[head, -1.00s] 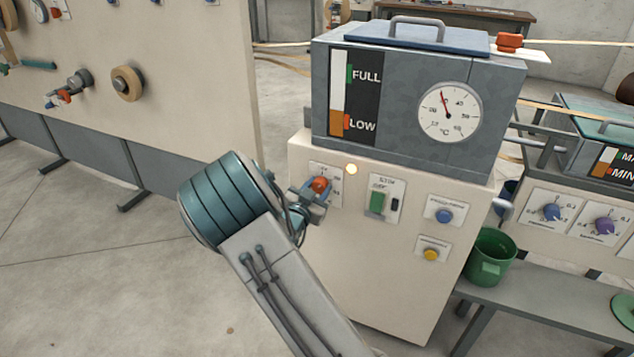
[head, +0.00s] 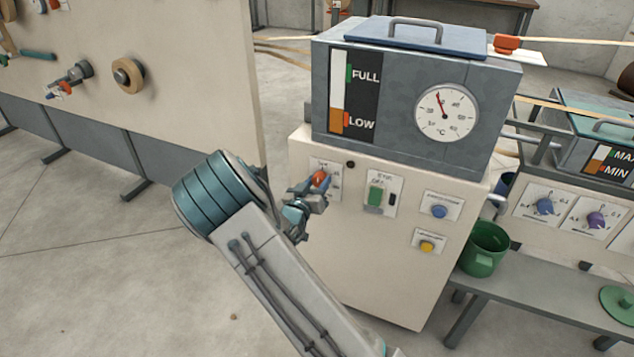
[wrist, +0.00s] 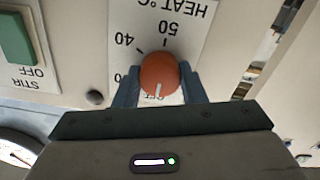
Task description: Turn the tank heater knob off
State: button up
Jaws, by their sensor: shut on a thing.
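The tank heater knob (head: 319,178) is a round orange-red knob on the cream cabinet front below the tank. My gripper (head: 316,190) is at it, one finger on each side. In the upside-down wrist view, the knob (wrist: 158,72) sits between the two blue-grey fingers of my gripper (wrist: 159,88), which is shut on it. Its white pointer line points down in that picture, to a partly hidden label that looks like OFF. The HEAT °C plate (wrist: 182,30) shows 40 and 50 on the far side. The small round lamp (head: 350,164) beside the plate is dark.
The green STIR switch (head: 376,195) is just right of the heater plate. A blue button (head: 440,211) and a yellow button (head: 427,246) sit further right. The tank (head: 415,100) with its dial stands above. A green bucket (head: 484,250) is beside the cabinet.

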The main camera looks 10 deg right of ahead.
jog(key=o, duration=1)
jog(key=p+v, duration=0.1)
jog(key=v, duration=1.3)
jog(key=shift+w+r, duration=0.1)
